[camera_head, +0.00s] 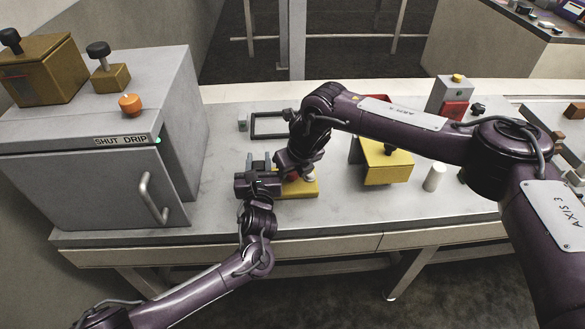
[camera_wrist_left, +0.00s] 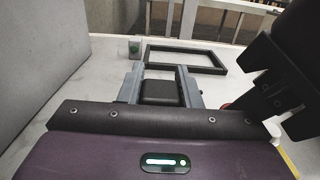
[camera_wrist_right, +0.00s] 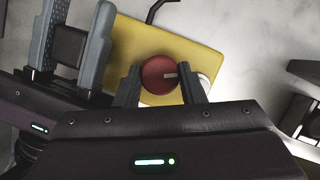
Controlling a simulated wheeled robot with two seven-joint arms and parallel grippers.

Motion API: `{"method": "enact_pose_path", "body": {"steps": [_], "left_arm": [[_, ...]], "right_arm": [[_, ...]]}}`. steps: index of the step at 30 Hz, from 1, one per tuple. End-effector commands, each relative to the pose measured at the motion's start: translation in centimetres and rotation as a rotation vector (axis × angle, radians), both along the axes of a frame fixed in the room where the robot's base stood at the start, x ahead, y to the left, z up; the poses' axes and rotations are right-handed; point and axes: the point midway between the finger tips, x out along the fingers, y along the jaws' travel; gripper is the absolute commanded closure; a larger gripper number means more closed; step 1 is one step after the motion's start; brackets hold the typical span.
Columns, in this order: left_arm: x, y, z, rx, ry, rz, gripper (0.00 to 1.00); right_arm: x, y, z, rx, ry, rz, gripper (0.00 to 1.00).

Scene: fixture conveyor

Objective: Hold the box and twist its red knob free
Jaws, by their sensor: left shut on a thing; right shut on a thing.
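The yellow box (camera_head: 303,189) lies on the table in front of me; it fills the middle of the right wrist view (camera_wrist_right: 190,45). Its red knob (camera_wrist_right: 157,75) has a pale pointer line facing right. My right gripper (camera_wrist_right: 161,88) is shut on the knob, one finger on each side. In the head view the right wrist hides most of the knob. My left gripper (camera_wrist_left: 160,92) is shut on a black block (camera_wrist_left: 160,93) at the box's left side. A finger hides whether the block joins the box.
A black rectangular frame (camera_head: 270,124) lies behind the grippers. A grey cabinet (camera_head: 90,185) stands at left. Another yellow box (camera_head: 385,165) and a white cylinder (camera_head: 434,177) stand at right. The front table strip is clear.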

Motion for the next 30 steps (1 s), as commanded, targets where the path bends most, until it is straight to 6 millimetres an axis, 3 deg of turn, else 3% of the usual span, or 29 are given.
{"method": "enact_pose_path", "body": {"steps": [3, 4, 9, 22, 30], "left_arm": [[-0.1, 0.1, -0.4, 0.003, 0.006, 0.001, 1.00], [-0.1, 0.1, -0.4, 0.003, 0.006, 0.001, 1.00], [-0.1, 0.1, -0.4, 0.003, 0.006, 0.001, 1.00], [-0.1, 0.0, -0.4, 0.004, 0.007, -0.001, 1.00], [-0.1, -0.1, -0.4, 0.005, 0.008, -0.002, 1.00]], "right_arm": [[0.0, -0.1, -0.2, -0.002, 0.001, 0.001, 0.87], [0.0, -0.1, -0.2, -0.002, 0.001, 0.001, 0.63], [0.0, 0.0, -0.1, -0.001, 0.002, 0.001, 0.42], [-0.2, 0.2, 0.3, 0.005, 0.001, 0.007, 0.42], [-1.4, -0.3, 3.7, 0.006, -0.002, 0.010, 0.42]]}}
